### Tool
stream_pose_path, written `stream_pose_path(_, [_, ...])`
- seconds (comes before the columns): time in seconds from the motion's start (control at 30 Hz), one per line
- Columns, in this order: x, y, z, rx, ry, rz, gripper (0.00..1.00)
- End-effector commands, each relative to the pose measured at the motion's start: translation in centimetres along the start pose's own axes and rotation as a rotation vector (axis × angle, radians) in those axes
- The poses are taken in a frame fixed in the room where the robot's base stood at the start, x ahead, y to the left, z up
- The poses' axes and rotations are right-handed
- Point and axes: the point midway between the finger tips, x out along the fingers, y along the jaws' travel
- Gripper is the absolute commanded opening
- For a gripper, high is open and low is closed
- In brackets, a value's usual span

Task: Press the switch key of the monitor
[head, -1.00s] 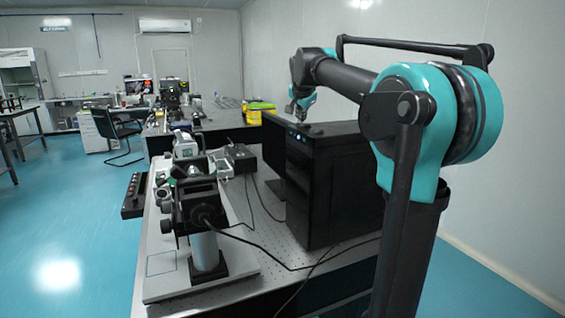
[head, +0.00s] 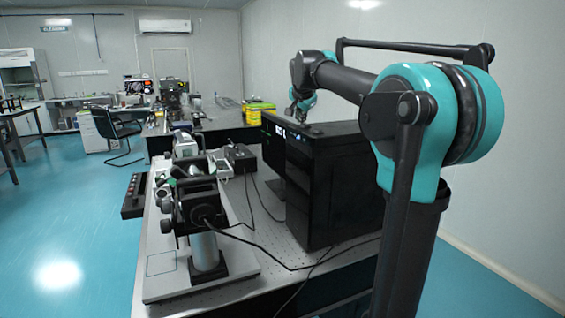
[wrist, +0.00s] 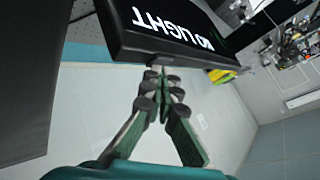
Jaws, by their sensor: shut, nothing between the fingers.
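The black monitor (head: 272,150) stands at the far left side of a large black box. Its screen is lit: in the wrist view, the monitor (wrist: 150,38) shows upside-down white letters reading "NO LIGHT". My gripper (head: 297,116) is above the monitor's top edge in the head view. In the wrist view, the fingers of my gripper (wrist: 158,74) are closed together and empty. Their tips are at the monitor's edge, touching it or very close. The switch key itself is hidden or too small to make out.
The large black box (head: 335,185) stands beside the monitor on the optical table (head: 275,268). Optical equipment (head: 200,215) and loose cables lie to the left. A yellow container (head: 260,107) is on the bench behind.

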Motion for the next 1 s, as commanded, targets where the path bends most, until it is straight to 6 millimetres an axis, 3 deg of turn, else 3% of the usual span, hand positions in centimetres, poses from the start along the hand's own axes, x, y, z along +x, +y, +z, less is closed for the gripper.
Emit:
stream_pose_path(0.47, [-0.5,-0.5,-0.4,0.000,0.000,0.000,0.00])
stream_pose_path(1.0, [-3.7,-2.8,-2.8,0.000,0.000,0.000,0.00])
